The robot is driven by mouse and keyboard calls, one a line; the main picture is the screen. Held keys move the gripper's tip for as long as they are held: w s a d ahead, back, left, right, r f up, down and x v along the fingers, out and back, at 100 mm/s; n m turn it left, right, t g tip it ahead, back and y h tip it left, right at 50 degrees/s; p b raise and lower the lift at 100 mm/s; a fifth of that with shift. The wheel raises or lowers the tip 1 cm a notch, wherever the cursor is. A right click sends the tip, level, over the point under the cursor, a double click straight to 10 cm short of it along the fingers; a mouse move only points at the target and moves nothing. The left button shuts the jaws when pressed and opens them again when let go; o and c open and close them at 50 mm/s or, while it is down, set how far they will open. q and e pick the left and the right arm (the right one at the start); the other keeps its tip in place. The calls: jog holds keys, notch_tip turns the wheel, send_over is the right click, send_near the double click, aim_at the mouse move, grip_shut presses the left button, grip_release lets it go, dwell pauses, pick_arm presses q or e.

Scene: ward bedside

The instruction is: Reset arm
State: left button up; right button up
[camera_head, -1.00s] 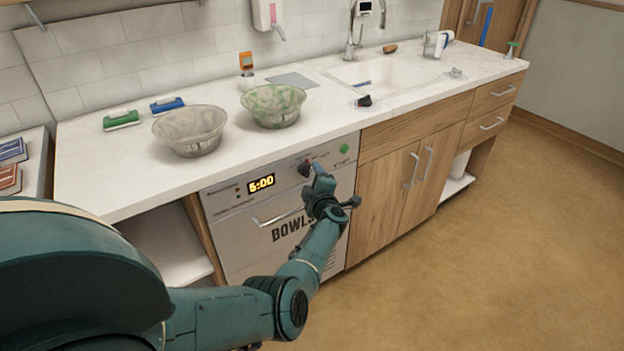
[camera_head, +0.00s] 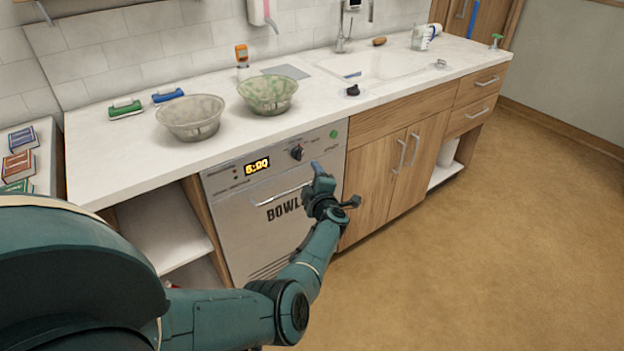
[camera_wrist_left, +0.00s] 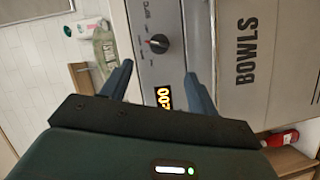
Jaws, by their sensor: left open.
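My left arm reaches out from the lower left in the head view. Its gripper (camera_head: 320,176) is in front of the dishwasher-like BOWLS machine (camera_head: 243,221), below and right of the black dial (camera_head: 297,153). In the left wrist view the gripper (camera_wrist_left: 158,70) has its two fingers spread with nothing between them. The dial (camera_wrist_left: 158,44) shows beyond the fingertips, apart from them. The lit display (camera_wrist_left: 164,97) shows near the right-hand finger and reads about 5:00. My right gripper is out of view.
The counter (camera_head: 335,112) above carries a grey bowl (camera_head: 190,118), a green-patterned bowl (camera_head: 267,95) and several small items beside the sink (camera_head: 372,68). Wooden cabinets (camera_head: 372,187) stand right of the machine. The floor (camera_head: 480,220) in front is clear.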

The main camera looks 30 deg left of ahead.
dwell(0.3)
pick_arm(q)
jog(key=s+d+f+m+h+p, duration=0.1)
jog(key=s+d+m+h, duration=0.4)
jog(key=s+d+m, duration=0.3)
jog(key=s+d+f+m+h+p, duration=0.1)
jog(key=s+d+m+h, duration=0.4)
jog(key=s, duration=1)
jog(key=s+d+f+m+h+p, duration=0.1)
jog(key=s+d+m+h, duration=0.4)
jog(key=s+d+m, duration=0.6)
jog(key=shift+s+f+m+g, duration=0.2)
jog(key=shift+m+g, duration=0.2)
jog(key=shift+m, duration=0.8)
